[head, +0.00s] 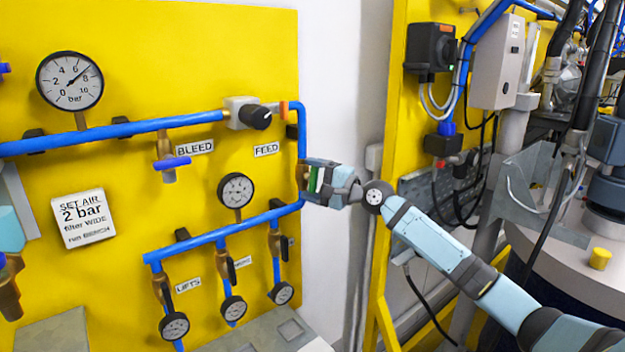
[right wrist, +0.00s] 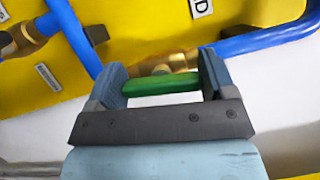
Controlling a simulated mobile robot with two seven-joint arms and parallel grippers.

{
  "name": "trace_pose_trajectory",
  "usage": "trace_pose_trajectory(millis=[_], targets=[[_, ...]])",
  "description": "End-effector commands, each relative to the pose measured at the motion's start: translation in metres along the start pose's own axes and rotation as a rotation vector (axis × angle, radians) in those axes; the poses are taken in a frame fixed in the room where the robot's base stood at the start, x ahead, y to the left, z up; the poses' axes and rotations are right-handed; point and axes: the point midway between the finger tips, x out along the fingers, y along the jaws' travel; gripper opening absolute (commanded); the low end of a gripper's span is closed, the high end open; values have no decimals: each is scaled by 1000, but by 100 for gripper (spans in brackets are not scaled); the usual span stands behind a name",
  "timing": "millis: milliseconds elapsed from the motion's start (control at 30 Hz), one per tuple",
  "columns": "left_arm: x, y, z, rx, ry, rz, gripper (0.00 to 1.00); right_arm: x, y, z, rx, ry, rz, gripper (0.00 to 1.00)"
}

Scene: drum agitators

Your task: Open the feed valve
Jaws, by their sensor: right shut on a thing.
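The feed valve is a brass body (right wrist: 158,64) on the blue pipe at the right edge of the yellow panel, below the FEED label (head: 267,149). Its green handle (right wrist: 160,84) also shows as a thin green strip in the head view (head: 314,179). My right gripper (head: 311,178) has its fingers on either side of the handle and is shut on it. In the right wrist view the handle spans between the two fingers (right wrist: 162,80), roughly along the brass body. The gripper hides most of the valve in the head view. My left gripper is not in view.
A valve with a blue handle (head: 174,163) hangs beside the BLEED label (head: 195,147). A large gauge (head: 69,80) and a smaller gauge (head: 237,190) sit on the panel. Several small gauges hang below. Yellow framing (head: 388,205) stands right of the white wall.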

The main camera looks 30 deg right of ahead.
Motion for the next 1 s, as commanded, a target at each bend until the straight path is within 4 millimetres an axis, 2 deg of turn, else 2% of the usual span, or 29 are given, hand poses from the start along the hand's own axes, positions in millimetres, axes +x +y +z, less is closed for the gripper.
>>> trace_pose_trajectory(millis=[300, 867, 900, 1000], targets=[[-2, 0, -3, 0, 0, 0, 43, 0, 0, 0, -127, -1, 53, 53], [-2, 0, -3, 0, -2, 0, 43, 0, 2, 0, -158, -1, 67, 53], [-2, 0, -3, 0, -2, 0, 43, 0, 2, 0, -158, -1, 67, 79], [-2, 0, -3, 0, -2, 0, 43, 0, 2, 0, -158, -1, 66, 100]])
